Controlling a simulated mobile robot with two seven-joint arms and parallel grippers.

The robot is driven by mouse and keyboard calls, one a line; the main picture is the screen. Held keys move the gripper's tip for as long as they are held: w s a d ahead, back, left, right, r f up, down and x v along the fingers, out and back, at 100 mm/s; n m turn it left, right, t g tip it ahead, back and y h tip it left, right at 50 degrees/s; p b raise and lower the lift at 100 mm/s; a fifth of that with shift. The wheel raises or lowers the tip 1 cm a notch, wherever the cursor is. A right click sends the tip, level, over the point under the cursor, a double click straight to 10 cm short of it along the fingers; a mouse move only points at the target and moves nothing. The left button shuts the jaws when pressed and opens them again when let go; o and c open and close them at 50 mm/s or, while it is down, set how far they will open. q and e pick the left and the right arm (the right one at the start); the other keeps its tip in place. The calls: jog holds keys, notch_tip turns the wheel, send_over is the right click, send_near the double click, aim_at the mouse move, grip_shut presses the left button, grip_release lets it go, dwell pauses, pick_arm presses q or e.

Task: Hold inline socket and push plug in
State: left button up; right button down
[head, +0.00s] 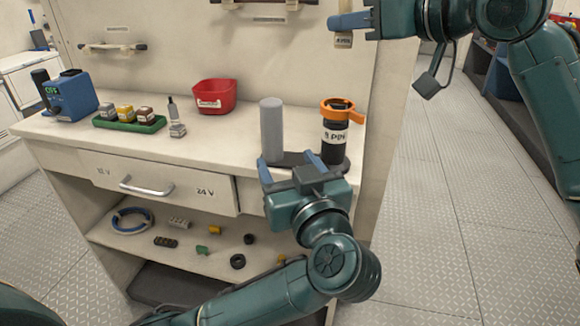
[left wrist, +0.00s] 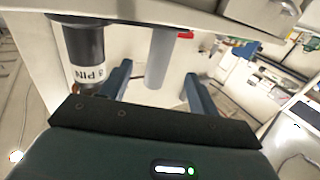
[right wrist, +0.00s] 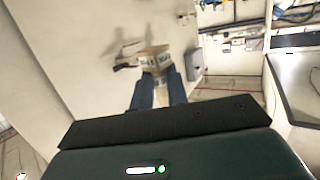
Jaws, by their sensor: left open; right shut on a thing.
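A black cylinder labelled "PIN" (head: 334,143), with an orange ring (head: 342,106) around its top, stands upright on a dark base (head: 292,158) at the counter's right end. It also shows in the left wrist view (left wrist: 88,48). My left gripper (head: 291,166) is open and empty in front of the base. In the left wrist view a grey cylinder (left wrist: 162,55) appears between its fingertips, and the black one lies outside them. My right gripper (head: 345,28) is raised at the top, shut on a labelled beige piece (right wrist: 154,60), mostly hidden by the fingers.
The grey cylinder (head: 271,130) stands beside the black one. A red bin (head: 214,97), a green tray (head: 130,124) with small blocks and a blue box (head: 70,95) stand further left. A drawer (head: 150,183) and a shelf with small parts are below. Floor on the right is clear.

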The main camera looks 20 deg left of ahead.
aim_at(270, 134)
pick_arm(q)
jog(key=x, duration=1.1)
jog(key=shift+c, duration=0.5)
jog(key=c, duration=1.2)
pick_arm(e)
jog(key=shift+f, duration=0.1)
jog(key=shift+d+f+y, duration=0.1)
jog(key=shift+f+y, duration=0.2)
jog(key=shift+f, duration=1)
